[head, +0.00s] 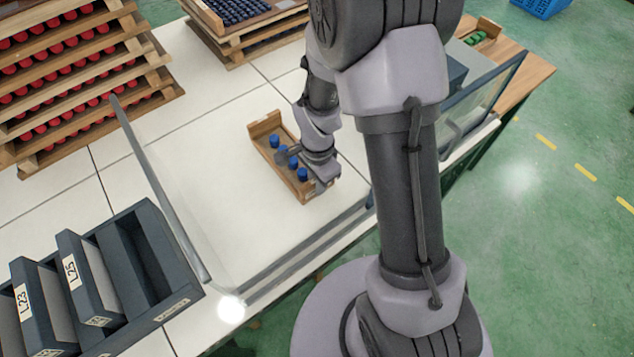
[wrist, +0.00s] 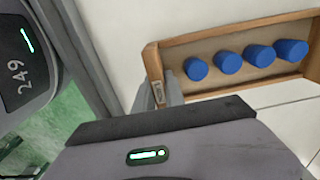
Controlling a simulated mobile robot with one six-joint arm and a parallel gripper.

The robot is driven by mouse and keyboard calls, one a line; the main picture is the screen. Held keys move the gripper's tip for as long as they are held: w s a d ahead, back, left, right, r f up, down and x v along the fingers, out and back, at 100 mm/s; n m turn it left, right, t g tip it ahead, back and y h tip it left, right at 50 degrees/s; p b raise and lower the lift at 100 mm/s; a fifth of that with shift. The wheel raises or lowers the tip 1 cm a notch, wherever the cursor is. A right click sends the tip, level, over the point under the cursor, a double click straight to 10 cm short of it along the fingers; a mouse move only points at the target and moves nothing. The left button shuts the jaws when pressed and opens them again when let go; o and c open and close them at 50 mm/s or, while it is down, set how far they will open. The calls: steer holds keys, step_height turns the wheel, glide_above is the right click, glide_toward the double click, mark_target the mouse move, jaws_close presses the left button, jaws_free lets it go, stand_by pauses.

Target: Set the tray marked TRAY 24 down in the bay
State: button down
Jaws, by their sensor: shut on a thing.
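A small wooden tray (head: 264,128) with several blue cylinders in it is over the white table surface (head: 235,190), between two clear upright panels. My gripper (head: 314,184) is shut on the tray's near end wall. In the wrist view my gripper (wrist: 168,92) grips the left end of the tray (wrist: 152,62), beside a small label too small to read, so I cannot confirm it says TRAY 24. The tray looks roughly level; whether its underside touches the surface, I cannot tell. The part of the surface under the tray is hidden. No sign names the bay.
A clear panel (head: 160,190) stands left of the tray, another (head: 490,90) to the right behind my arm. A dark rack (head: 165,285) with slots L23 and L25 is at lower left. Stacked wooden trays (head: 85,85) with red items stand at upper left. White surface around the tray is free.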

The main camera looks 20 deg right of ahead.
steer(key=shift+f, duration=0.2)
steer(key=c, duration=1.4)
jaws_free()
steer(key=shift+r, duration=0.1)
step_height(320, 180, up, 12)
steer(key=p, duration=0.5)
steer(key=s+a+r+n+t+y, duration=0.1)
steer(key=s+r+n, duration=0.4)
steer(key=r, duration=0.6)
steer(key=s+a+r+n+t+y, duration=0.1)
steer(key=s+a+r+n+t, duration=0.2)
steer(key=s+r, duration=0.6)
steer(key=shift+a+r+n+t, duration=0.25)
steer(key=shift+r+n+t, duration=0.65)
steer(key=shift+n, duration=0.1)
